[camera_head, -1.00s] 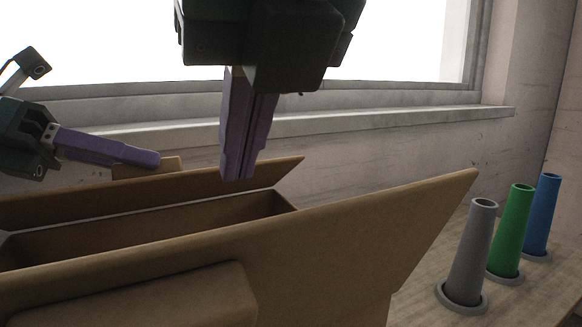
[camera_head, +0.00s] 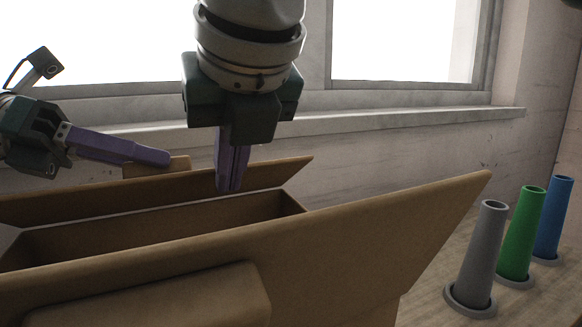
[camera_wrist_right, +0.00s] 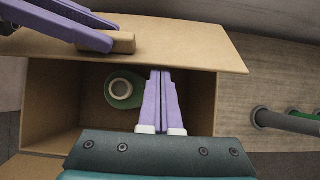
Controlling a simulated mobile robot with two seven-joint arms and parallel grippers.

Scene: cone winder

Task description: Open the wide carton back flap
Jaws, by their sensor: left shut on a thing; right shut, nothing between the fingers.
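The wide carton (camera_head: 285,210) is brown and open at the top. Its back flap (camera_head: 255,176) stands up along the far rim and seems to lean outward; it also shows across the top of the right wrist view (camera_wrist_right: 190,45). A small tab (camera_head: 182,164) sits on that flap. My left gripper (camera_head: 168,158) is shut on the tab (camera_wrist_right: 124,42). My right gripper (camera_head: 231,189) is shut and empty, pointing down by the back flap above the opening. In the right wrist view its fingertips (camera_wrist_right: 161,72) overlap the flap's lower edge; I cannot tell whether they touch.
The near flap (camera_head: 400,225) leans toward me and hides much of the carton. A green and white round thing (camera_wrist_right: 121,90) is inside the carton. Grey (camera_head: 478,255), green (camera_head: 520,235) and blue (camera_head: 553,220) cones stand to the right. A window ledge (camera_head: 420,122) runs behind.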

